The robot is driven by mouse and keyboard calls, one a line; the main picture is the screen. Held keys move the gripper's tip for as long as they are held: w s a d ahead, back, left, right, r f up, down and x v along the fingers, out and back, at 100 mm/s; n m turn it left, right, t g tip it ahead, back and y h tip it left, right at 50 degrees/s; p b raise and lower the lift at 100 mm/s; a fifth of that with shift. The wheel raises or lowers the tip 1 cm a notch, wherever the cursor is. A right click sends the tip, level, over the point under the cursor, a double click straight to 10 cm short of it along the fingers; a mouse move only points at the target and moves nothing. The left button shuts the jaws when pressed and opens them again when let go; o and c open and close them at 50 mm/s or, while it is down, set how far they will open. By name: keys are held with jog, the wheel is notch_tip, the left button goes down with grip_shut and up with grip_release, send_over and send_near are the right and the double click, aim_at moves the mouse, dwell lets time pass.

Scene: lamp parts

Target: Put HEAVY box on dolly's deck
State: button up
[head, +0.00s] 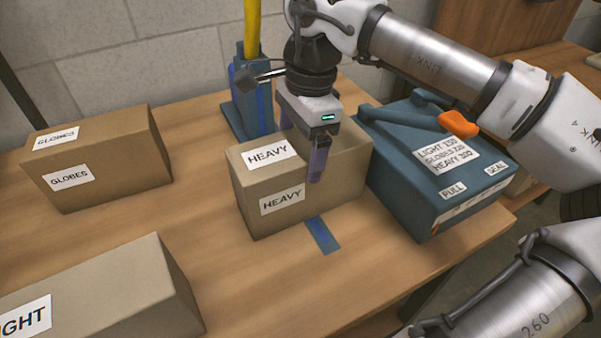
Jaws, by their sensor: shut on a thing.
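The HEAVY box (244,193) is a brown cardboard box with white HEAVY labels on its top and front. It stands upright near the middle of the wooden table (270,285). My gripper (307,160) comes down over the box from above, toward its right part, and is shut on it. One finger shows against the front face; the other is mostly hidden behind the box. I cannot tell whether the box is lifted off the table. The dolly is not in view.
A blue machine (405,178) with an orange handle stands close right of the box. A blue stand (246,105) with a yellow post is behind it. A GLOBES box (110,170) is at left; a box labelled "GHT" (120,295) is at front left. A blue strip (323,235) lies in front.

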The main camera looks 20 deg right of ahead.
jog(key=c, duration=0.7)
jog(key=shift+r, duration=0.1)
jog(key=shift+c, duration=0.3)
